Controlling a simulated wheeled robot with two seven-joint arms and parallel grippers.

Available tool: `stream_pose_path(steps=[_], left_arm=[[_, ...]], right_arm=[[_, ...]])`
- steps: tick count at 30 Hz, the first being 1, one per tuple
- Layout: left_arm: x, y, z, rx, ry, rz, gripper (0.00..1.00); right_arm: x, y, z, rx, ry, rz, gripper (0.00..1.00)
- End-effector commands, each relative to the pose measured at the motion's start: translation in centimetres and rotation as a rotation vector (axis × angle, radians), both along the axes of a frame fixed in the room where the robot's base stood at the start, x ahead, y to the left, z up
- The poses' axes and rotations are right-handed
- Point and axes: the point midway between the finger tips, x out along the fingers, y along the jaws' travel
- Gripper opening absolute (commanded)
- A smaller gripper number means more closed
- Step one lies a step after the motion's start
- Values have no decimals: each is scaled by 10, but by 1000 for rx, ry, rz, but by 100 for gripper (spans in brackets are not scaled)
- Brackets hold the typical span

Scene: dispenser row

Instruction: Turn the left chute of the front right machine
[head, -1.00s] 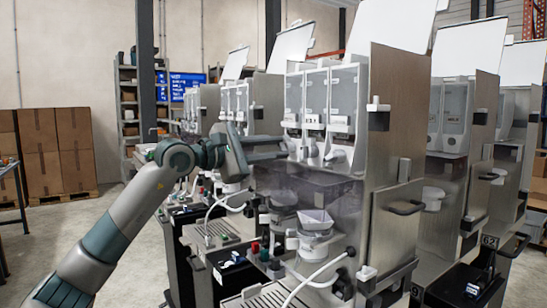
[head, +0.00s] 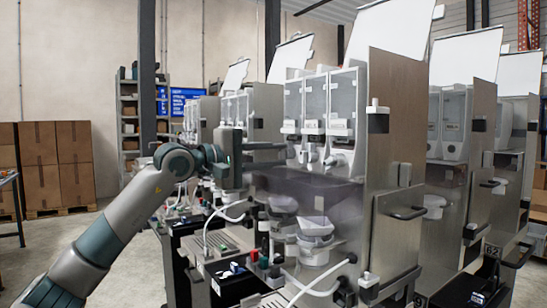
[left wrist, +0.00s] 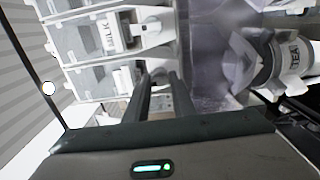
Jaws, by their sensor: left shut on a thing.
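The front right machine (head: 384,150) has three clear canisters (head: 318,100) side by side, with white chutes below. Its left chute (head: 292,152) is small and mostly hidden by my left gripper (head: 283,153). The gripper comes in from the left with its fingers level, shut on this chute. In the left wrist view, the two dark fingers (left wrist: 160,92) reach under the canisters, one labelled MILK (left wrist: 112,35), and a pale piece shows between them. The middle chute (head: 309,154) and right chute (head: 337,160) are free. My right gripper is not in view.
A smoky clear panel (head: 290,188) and white mixing bowls (head: 316,228) are below the chutes. A TEA-labelled part (left wrist: 292,60) shows at the right in the wrist view. More machines (head: 455,130) stand to the right and behind. Open floor (head: 105,245) is at left.

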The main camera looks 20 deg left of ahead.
Motion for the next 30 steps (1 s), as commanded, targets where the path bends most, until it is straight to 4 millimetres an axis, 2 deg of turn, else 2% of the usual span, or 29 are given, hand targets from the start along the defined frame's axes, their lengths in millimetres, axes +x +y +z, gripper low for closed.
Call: stream_pose_path(steps=[10,11,12,13,30], left_arm=[[0,0,-1,3,2,0,1],[0,0,-1,3,2,0,30],[0,0,-1,1,2,0,40],[0,0,-1,1,2,0,42],[1,-1,-4,-5,13,-2,42]], right_arm=[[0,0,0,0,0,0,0],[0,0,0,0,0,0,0],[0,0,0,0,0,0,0],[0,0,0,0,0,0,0],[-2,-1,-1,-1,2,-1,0]])
